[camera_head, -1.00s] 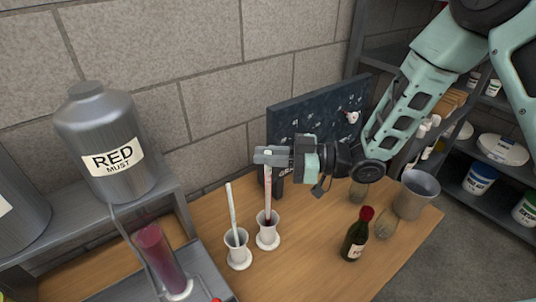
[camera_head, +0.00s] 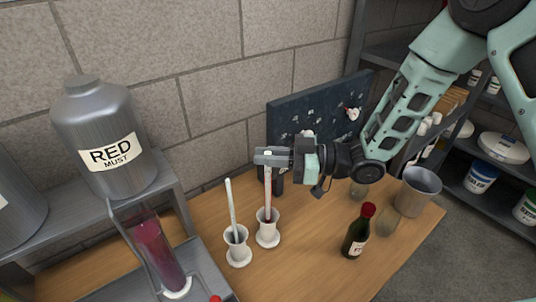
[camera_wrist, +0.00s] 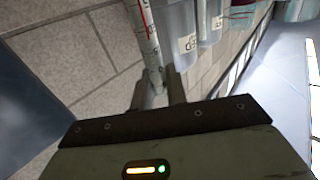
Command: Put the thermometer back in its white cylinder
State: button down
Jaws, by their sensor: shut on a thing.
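The thermometer (camera_head: 268,188) is a thin white rod with a red line, held upright. My gripper (camera_head: 264,157) is shut on its upper part. Its lower end is at the mouth of the right white cylinder (camera_head: 268,238) and appears to be just inside; how deep is hard to tell. In the wrist view the thermometer (camera_wrist: 149,40) passes between my gripper's fingers (camera_wrist: 158,90). A second white cylinder (camera_head: 239,257) stands just to the left, with another white rod (camera_head: 232,205) leaning in it.
A dark green bottle with a red top (camera_head: 356,232), a clear glass (camera_head: 387,222) and a grey bucket (camera_head: 416,192) stand to the right on the wooden table (camera_head: 310,255). A metal RED MUST can (camera_head: 105,125) and a tube of red liquid (camera_head: 160,255) are at left. A dark board (camera_head: 300,115) stands behind.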

notch_tip(320, 180, down, 4)
jog(key=b, duration=0.2)
jog(key=shift+r+b, duration=0.2)
jog(key=shift+b, duration=0.15)
dwell(0.4)
jog(key=c, duration=1.3)
grip_release()
jog(key=d, duration=0.2)
jog(key=d+b, duration=0.1)
jog(key=d, duration=0.2)
jog(key=s+d+b, duration=0.1)
jog(key=d, duration=0.1)
jog(key=shift+d, duration=0.2)
jog(key=shift+s, duration=0.1)
